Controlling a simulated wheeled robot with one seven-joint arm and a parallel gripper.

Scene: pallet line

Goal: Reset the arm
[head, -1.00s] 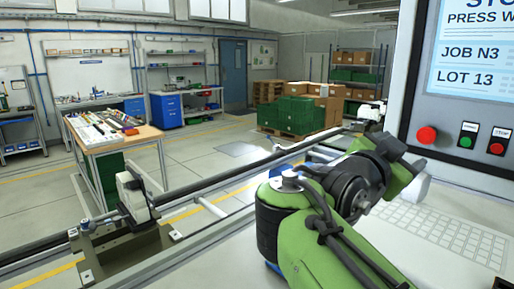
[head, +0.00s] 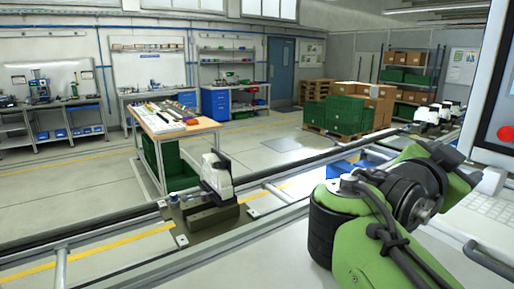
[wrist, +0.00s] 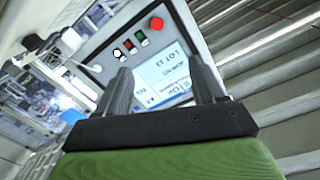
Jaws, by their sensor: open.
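My gripper (wrist: 163,90) shows in the wrist view with its two dark fingers apart and nothing between them. Beyond the fingers is a control panel with a screen (wrist: 165,75), which appears tilted in that view. My green and black arm is folded at the right of the head view, over a pale surface; the gripper itself cannot be made out there.
The control panel's edge (head: 490,125) with a red button stands close at the right. A rail (head: 110,238) with a white-topped fixture (head: 216,172) runs in front. A worktable (head: 180,131) and stacked green crates (head: 345,115) stand beyond, with open floor between.

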